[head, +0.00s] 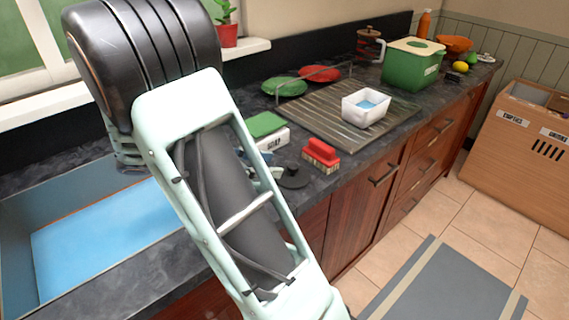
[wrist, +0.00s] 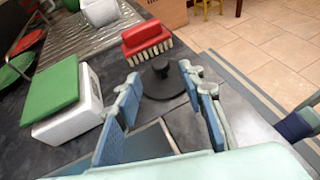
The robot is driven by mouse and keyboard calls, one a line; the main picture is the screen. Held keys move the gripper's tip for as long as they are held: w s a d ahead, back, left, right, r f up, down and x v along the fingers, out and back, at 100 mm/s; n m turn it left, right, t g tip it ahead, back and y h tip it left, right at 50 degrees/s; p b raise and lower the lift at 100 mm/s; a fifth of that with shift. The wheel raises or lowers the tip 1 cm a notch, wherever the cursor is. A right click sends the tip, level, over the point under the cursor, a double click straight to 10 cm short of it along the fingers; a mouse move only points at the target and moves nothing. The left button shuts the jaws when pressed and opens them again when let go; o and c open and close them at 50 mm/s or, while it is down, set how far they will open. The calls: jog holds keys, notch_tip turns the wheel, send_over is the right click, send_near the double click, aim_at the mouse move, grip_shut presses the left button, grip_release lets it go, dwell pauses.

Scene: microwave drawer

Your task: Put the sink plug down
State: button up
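The sink plug is a black disc with a raised knob. In the head view the plug (head: 293,178) lies on the dark worktop near its front edge, just right of my arm. In the wrist view the plug (wrist: 163,84) is ahead of my gripper (wrist: 160,76). My gripper's blue-padded fingers are spread apart, with the plug's knob in line with the gap between them and clear space on both sides of the knob. The fingers do not grip it. My arm hides most of the gripper in the head view.
A red brush (head: 321,154) stands close beyond the plug. A white soap box with a green sponge (wrist: 55,92) is to the left in the wrist view. The sink (head: 105,230) with blue water is at left. A drainer (head: 330,125) holds a white tub (head: 366,106).

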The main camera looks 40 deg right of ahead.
jog(key=shift+v, duration=2.35)
